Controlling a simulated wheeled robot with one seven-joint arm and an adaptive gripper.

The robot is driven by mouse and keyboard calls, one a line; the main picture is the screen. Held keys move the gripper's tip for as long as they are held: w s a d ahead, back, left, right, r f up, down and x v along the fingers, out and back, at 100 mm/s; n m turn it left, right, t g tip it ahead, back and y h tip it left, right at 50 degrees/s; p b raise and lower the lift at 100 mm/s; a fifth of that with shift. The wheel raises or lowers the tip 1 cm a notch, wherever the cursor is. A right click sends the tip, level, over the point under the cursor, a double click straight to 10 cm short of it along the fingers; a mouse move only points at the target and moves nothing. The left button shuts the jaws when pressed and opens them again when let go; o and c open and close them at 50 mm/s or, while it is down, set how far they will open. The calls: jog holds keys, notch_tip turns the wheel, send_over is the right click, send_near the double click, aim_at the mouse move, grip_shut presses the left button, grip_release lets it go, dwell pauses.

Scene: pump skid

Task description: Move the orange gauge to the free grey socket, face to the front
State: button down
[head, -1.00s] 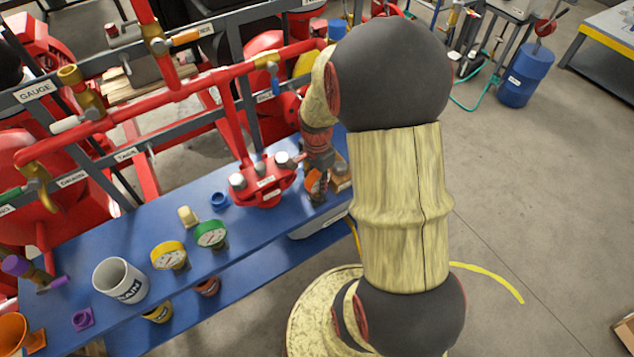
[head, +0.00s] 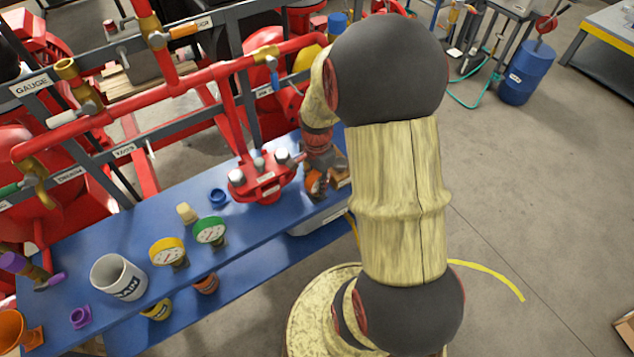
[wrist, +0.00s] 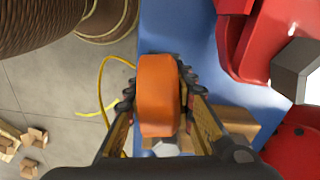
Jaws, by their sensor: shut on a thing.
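The orange gauge (wrist: 158,95) is between the two fingers of my gripper (wrist: 155,92) in the wrist view, and the gripper is shut on it. Its rounded orange side shows there; its dial face does not. In the head view my gripper (head: 317,186) is at the right end of the blue bench, with a bit of orange showing and my arm covering much of it. A small grey piece (wrist: 166,148) shows below the gauge in the wrist view; I cannot tell whether it is a socket or the gauge's stem. I cannot make out a free grey socket elsewhere.
A red pump block with grey knobs (head: 262,180) stands just left of my gripper. A yellow gauge (head: 167,252), a green gauge (head: 210,231), a blue socket (head: 218,197), a white mug (head: 117,277) and a purple socket (head: 80,317) are farther left. A wooden block (wrist: 236,122) is close by.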

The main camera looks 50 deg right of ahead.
jog(key=c, duration=1.4)
grip_release()
notch_tip(320, 180, up, 12)
